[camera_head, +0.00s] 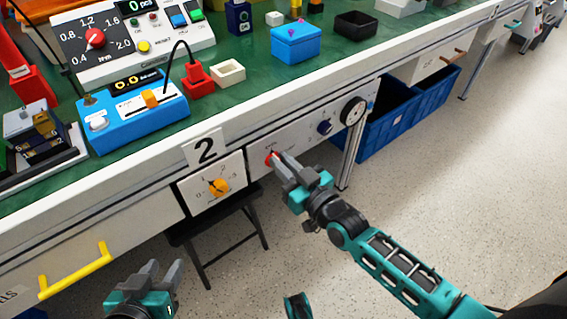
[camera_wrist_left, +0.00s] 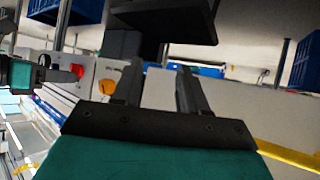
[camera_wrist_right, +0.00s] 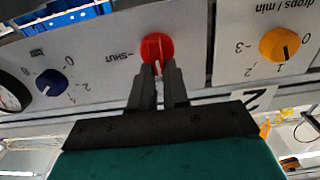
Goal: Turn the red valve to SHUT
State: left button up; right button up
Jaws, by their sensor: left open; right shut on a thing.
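The red valve (camera_head: 269,159) is a round red knob on the white panel under the bench's front edge. In the right wrist view the red valve (camera_wrist_right: 153,42) has the SHUT label and its tick at its left. A pale mark on the knob points down in that view, away from SHUT. My right gripper (camera_head: 277,158) is shut on the valve, and its fingertips (camera_wrist_right: 160,68) cover the knob's lower part. My left gripper (camera_head: 160,268) is open and empty, low at the left and apart from the panel. The valve also shows in the left wrist view (camera_wrist_left: 76,72).
An orange dial (camera_head: 219,187) sits left of the valve and a dark blue knob (camera_head: 324,127) right of it, with a round gauge (camera_head: 353,111) beyond. A yellow drawer handle (camera_head: 75,272) is near my left gripper. A black stool (camera_head: 225,228) stands under the bench.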

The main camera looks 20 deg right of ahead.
grip_shut()
pick_arm(q)
jog(key=shift+a, duration=0.1)
jog(key=shift+r, duration=0.15)
pick_arm(e)
jog(key=shift+m, duration=0.3)
pick_arm(q)
jog(key=shift+f, duration=0.35)
pick_arm(e)
jog(key=m, duration=0.5)
jog(key=d+f+m, duration=0.1)
jog(key=m, duration=0.5)
jog(key=f+m, duration=0.1)
jog(key=m, duration=0.5)
jog(key=shift+w+d, duration=0.25)
jog(key=shift+d, duration=0.05)
jog(key=shift+m, duration=0.3)
